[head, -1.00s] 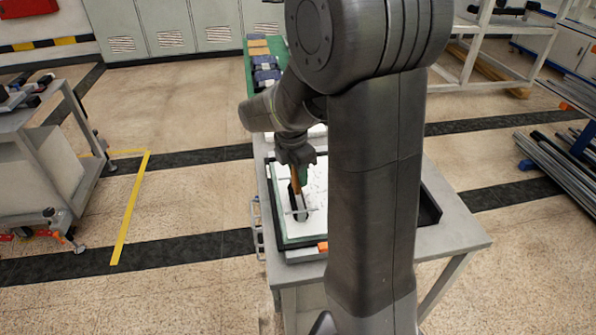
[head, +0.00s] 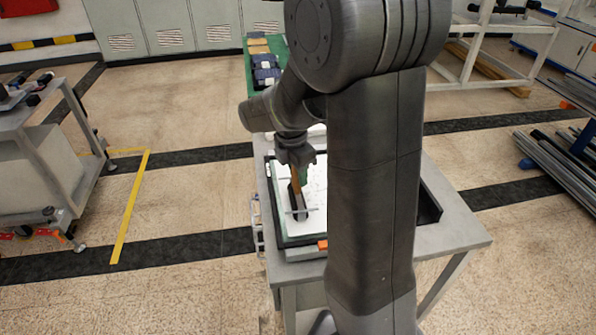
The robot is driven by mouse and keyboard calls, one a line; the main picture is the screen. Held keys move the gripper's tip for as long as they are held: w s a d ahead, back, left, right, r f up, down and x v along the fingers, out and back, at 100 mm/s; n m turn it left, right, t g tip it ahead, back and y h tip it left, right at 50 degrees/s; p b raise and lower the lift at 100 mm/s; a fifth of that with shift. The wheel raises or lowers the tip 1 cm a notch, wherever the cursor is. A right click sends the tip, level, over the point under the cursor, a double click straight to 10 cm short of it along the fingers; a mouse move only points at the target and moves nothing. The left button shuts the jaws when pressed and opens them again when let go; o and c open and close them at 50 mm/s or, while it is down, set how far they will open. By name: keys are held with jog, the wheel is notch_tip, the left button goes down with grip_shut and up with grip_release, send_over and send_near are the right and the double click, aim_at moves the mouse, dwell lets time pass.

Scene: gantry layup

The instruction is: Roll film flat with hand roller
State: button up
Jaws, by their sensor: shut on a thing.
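My gripper (head: 300,167) is above the left part of the table, pointing down, shut on the hand roller (head: 296,190). The roller has an orange-brown handle and a dark lower end that reaches down to the white film. I cannot tell whether it presses on the film. The white film (head: 315,188) lies in a dark-rimmed frame on the grey table (head: 455,238). My arm hides the middle and right of the film.
An orange block (head: 322,245) sits at the frame's near edge. A green surface with dark blue items (head: 265,70) is behind the table. A grey cart (head: 55,150) stands at the left, and metal bars (head: 560,175) lie at the right.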

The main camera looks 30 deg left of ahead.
jog(key=shift+d, duration=0.1)
jog(key=shift+w+d+p, duration=1)
jog(key=shift+w+d, duration=3.45)
jog(key=shift+d, duration=0.75)
jog(key=shift+s+a+f+p, duration=0.1)
jog(key=shift+s+a, duration=1.4)
jog(key=shift+a, duration=0.25)
jog(key=shift+s+a+r+p, duration=0.1)
jog(key=shift+s+a+p, duration=0.05)
jog(key=shift+s+a, duration=1.5)
jog(key=shift+s+a+f+p, duration=0.1)
jog(key=shift+s+a, duration=1.25)
jog(key=shift+a, duration=0.55)
